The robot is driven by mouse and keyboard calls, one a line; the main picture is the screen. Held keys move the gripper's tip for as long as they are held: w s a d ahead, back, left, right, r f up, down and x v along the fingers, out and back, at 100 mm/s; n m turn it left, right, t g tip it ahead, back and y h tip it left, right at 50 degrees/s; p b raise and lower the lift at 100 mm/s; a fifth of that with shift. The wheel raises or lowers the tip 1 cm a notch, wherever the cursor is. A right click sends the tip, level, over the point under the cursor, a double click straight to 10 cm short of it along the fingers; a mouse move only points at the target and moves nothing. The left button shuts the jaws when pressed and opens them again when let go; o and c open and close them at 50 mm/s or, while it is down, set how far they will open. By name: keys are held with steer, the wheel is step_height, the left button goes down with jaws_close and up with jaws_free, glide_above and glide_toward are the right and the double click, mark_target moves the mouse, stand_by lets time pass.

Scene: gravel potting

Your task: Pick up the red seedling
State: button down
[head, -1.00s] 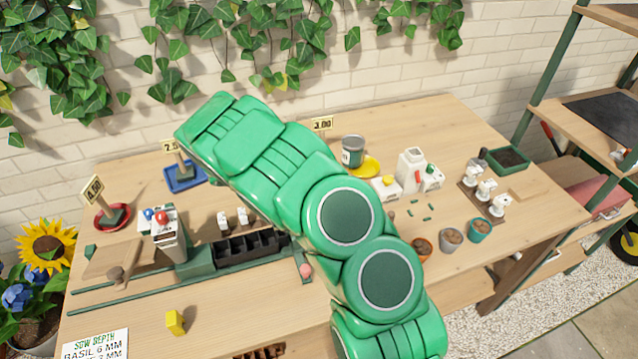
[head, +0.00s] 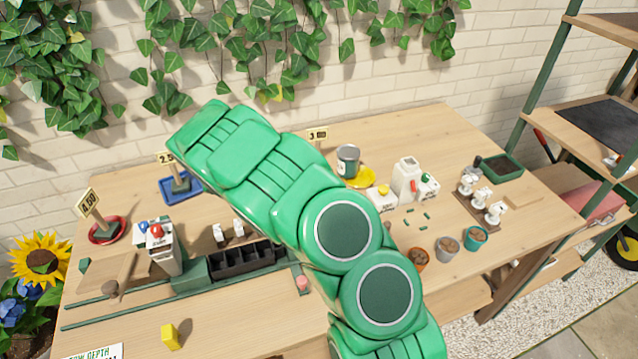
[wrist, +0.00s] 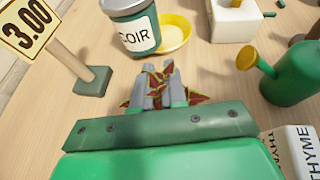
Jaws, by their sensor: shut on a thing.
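The red seedling (wrist: 155,76) has dark red leaves with yellowish-green edges and shows in the wrist view between and around my grey fingers. My gripper (wrist: 163,82) is shut on it. The fingers cover its middle, and its stem and base are hidden. Leaves stick out on both sides of the fingers. In the head view my green arm reaches across the bench and hides both the gripper and the seedling.
Beyond the gripper stand the COIR tin (wrist: 133,24) and a yellow dish (wrist: 173,32). A 3.00 sign (wrist: 28,25) is at left. A green watering can (wrist: 290,72) and a THYME packet (wrist: 300,148) are at right. Several small pots (head: 447,246) stand at the bench's right.

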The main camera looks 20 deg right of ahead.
steer(key=s+a+r, duration=0.2)
steer(key=s+r, duration=0.9)
steer(key=s, duration=0.3)
steer(key=shift+a+r, duration=0.2)
steer(key=shift+r, duration=0.05)
